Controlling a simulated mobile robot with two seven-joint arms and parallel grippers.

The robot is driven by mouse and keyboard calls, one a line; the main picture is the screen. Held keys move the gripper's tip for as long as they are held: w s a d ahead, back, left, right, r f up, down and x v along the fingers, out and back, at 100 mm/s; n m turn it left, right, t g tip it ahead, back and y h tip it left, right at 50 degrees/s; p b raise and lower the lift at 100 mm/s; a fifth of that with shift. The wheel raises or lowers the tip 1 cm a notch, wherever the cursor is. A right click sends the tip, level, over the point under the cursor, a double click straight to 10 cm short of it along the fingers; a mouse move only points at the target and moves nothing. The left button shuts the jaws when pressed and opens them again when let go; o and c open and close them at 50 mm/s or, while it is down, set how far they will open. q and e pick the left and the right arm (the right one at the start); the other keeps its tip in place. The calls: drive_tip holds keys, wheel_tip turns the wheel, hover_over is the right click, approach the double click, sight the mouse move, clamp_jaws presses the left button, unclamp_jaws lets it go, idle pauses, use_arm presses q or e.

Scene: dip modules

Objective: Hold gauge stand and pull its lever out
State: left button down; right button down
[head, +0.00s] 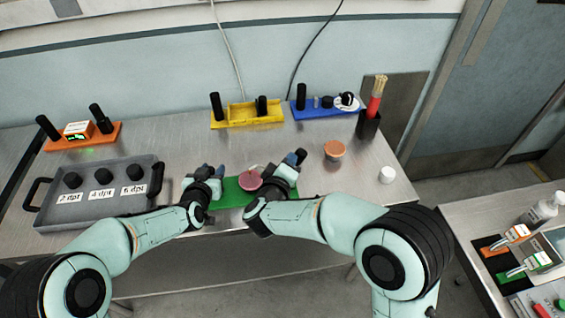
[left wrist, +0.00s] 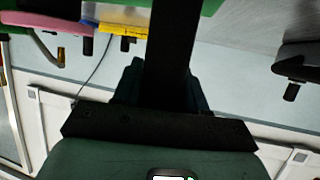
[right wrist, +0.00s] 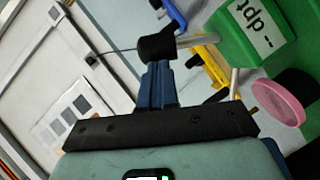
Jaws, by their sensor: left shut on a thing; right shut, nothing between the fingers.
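The gauge stand has a green base (head: 228,196) with a pink dial (head: 250,180) at the table's front edge. My left gripper (head: 214,172) is shut on the stand's black post (left wrist: 175,50), which fills the middle of the left wrist view. In the right wrist view, a green block (right wrist: 255,30) labelled "dpt" and the pink dial (right wrist: 278,101) show on the right. A metal rod (right wrist: 197,40) with a black knob (right wrist: 157,48) sticks out from the block. My right gripper (right wrist: 156,66) is shut and empty, its fingertips close to the knob; I cannot tell if they touch.
A grey tray (head: 95,212) with several black knobs is at left. Orange (head: 100,139), yellow (head: 262,122) and blue (head: 318,113) stands are behind. An orange-topped jar (head: 334,150), a white cup (head: 387,175) and a black holder (head: 368,125) are at right.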

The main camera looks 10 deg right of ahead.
drive_tip(key=shift+d+f+m+g+y, duration=0.1)
drive_tip(key=shift+d+m+g+y, duration=0.3)
drive_tip(key=shift+d+m+y, duration=0.5)
use_arm(q)
drive_tip(key=shift+a, duration=0.1)
use_arm(e)
drive_tip(key=shift+d, duration=0.15)
drive_tip(key=a+v, duration=0.1)
drive_tip(key=v, duration=0.5)
drive_tip(key=w+a+r+v, duration=0.1)
drive_tip(key=v, duration=0.6)
drive_tip(key=shift+w+a, duration=0.25)
drive_tip(key=shift+w, duration=0.05)
drive_tip(key=shift+r, duration=0.1)
use_arm(q)
drive_tip(key=c, duration=0.6)
unclamp_jaws()
